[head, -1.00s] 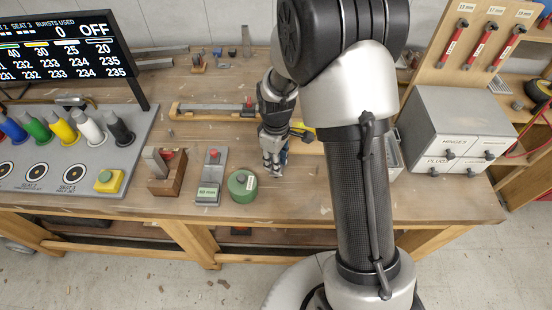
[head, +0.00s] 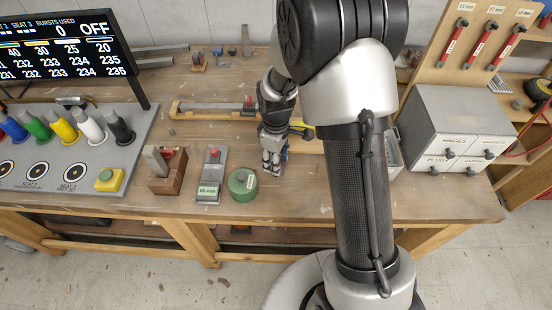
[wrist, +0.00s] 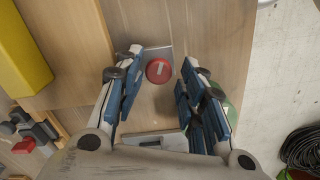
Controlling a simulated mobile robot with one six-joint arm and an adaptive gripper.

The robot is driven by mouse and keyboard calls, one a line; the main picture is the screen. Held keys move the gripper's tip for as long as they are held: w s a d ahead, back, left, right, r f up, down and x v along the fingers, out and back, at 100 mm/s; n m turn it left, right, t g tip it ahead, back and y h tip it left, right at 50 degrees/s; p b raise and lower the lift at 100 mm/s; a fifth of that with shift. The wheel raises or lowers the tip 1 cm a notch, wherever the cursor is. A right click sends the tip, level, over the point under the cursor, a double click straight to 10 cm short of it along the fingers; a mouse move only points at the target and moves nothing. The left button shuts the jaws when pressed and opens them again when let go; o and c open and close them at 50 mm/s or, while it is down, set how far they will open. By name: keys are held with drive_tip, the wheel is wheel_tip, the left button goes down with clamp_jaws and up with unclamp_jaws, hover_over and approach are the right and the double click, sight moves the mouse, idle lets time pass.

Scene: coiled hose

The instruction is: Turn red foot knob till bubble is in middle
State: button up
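The red knob (wrist: 159,70), round with a pale line across its top, sits at the end of a grey plate (wrist: 152,52) in the wrist view. My gripper (wrist: 162,60) is open, with its blue-lined fingers on either side of the knob and gaps to both. A bubble cannot be made out in either view. A grey device with a green display (head: 209,191) stands left of the gripper.
A green round tin (head: 242,183) stands close to my gripper, left and nearer the front edge; the right finger partly covers it in the wrist view (wrist: 232,95). A yellow object (wrist: 20,55) lies at the wrist view's left. A grey drawer box (head: 455,125) stands at right.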

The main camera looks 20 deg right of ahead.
drive_tip(key=shift+w+r, duration=0.1)
drive_tip(key=shift+r, duration=0.05)
drive_tip(key=shift+r, duration=3.85)
drive_tip(key=s+r+m+t, duration=0.3)
drive_tip(key=s+r+m, duration=0.2)
drive_tip(key=s+r, duration=0.75)
drive_tip(key=s+r+m, duration=0.1)
drive_tip(key=s, duration=0.2)
drive_tip(key=s+r+m+t, duration=0.1)
drive_tip(key=s+r+m, duration=0.1)
drive_tip(key=s, duration=0.1)
drive_tip(key=s+r+m, duration=0.1)
drive_tip(key=s+r, duration=0.1)
drive_tip(key=s, duration=0.2)
drive_tip(key=shift+s+m+t, duration=0.1)
drive_tip(key=shift+m+t, duration=0.2)
drive_tip(key=shift+m, duration=0.1)
